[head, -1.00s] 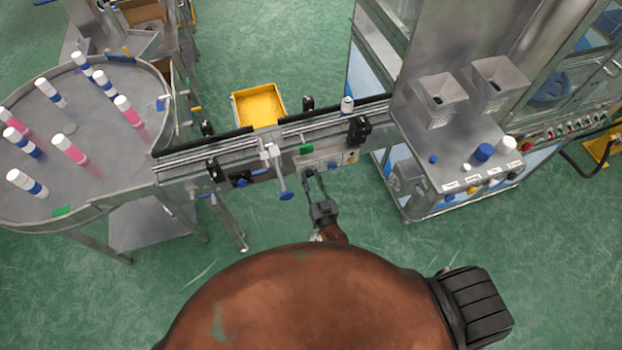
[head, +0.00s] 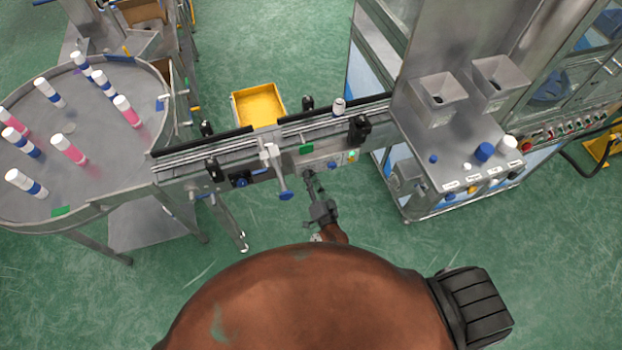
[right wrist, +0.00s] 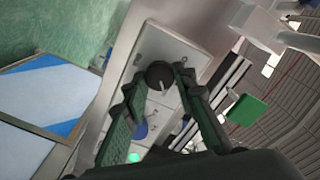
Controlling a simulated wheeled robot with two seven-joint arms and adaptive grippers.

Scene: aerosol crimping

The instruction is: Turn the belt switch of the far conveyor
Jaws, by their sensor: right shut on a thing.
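The belt switch, a round black knob (right wrist: 160,74) on a grey panel plate, shows between the fingertips in the right wrist view. My right gripper (right wrist: 168,84) is shut on this knob, one finger on each side. In the head view my right gripper (head: 309,178) reaches up to the front face of the conveyor (head: 220,152), and its tips hide the knob. A green light (head: 352,156) glows on the conveyor front right of the gripper; it also shows in the right wrist view (right wrist: 133,158). My left gripper is not in view.
A round table (head: 95,165) with several pink and blue cans stands at the left. A can (head: 338,106) stands on the belt. A yellow bin (head: 259,105) lies behind the conveyor. A lever with a blue tip (head: 284,188) hangs just left of my gripper. A machine (head: 450,120) stands right.

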